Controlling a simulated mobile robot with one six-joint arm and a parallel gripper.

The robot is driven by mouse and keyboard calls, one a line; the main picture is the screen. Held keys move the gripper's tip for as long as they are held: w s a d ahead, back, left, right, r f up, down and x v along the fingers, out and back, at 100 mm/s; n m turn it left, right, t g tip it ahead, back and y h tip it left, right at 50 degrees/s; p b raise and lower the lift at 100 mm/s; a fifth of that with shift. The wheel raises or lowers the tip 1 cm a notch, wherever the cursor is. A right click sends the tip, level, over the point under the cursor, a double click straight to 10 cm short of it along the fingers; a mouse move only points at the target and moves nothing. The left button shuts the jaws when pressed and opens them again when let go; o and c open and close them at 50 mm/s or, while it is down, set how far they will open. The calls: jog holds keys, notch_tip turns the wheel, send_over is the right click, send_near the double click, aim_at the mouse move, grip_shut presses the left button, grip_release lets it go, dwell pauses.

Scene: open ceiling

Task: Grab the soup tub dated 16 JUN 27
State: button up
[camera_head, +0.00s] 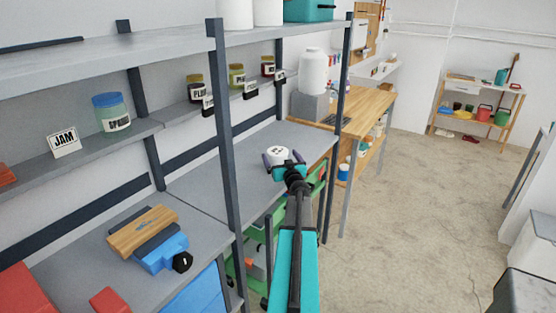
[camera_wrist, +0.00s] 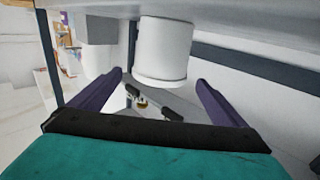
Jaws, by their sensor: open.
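A white round tub (camera_head: 278,151) with dark marks on its lid sits at my gripper on the grey middle shelf. The marks are too small to read, so I cannot tell its date. My gripper (camera_head: 282,160) is open, its dark fingers either side of the tub in the head view. In the wrist view, which looks upside down, the plain white tub (camera_wrist: 163,48) stands ahead between the two purple-grey fingers (camera_wrist: 158,77). Clear gaps show between it and both fingers there.
Dark posts (camera_head: 226,140) frame the shelving. Labelled jars (camera_head: 195,88) stand on a narrow shelf behind. A wooden bench (camera_head: 370,108) with a white jug (camera_head: 312,70) on a grey box is to the right. The grey shelf (camera_head: 215,185) left of the tub is bare.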

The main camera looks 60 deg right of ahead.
aim_at(278, 151)
jog(key=shift+p+x, duration=1)
jog(key=shift+x, duration=0.35)
jog(key=shift+p+x, duration=0.5)
jog(key=shift+x, duration=0.65)
jog(key=c, duration=1.5)
jog(key=shift+r, duration=0.2)
jog(key=shift+r+b, duration=0.55)
jog(key=shift+r, duration=0.25)
jog(key=shift+s+a+r+b, duration=0.15)
jog(key=shift+r+b, duration=0.25)
jog(key=shift+r, duration=0.4)
jog(key=s+a+b, duration=0.1)
jog(key=s+a, duration=0.2)
jog(key=a, duration=0.1)
jog(key=s+a+r+b, duration=0.1)
jog(key=s+a+b, duration=0.1)
jog(key=s+a, duration=0.1)
jog(key=s+a+b, duration=0.2)
jog(key=a, duration=0.4)
jog(key=shift+s+r, duration=0.25)
jog(key=shift+s, duration=0.15)
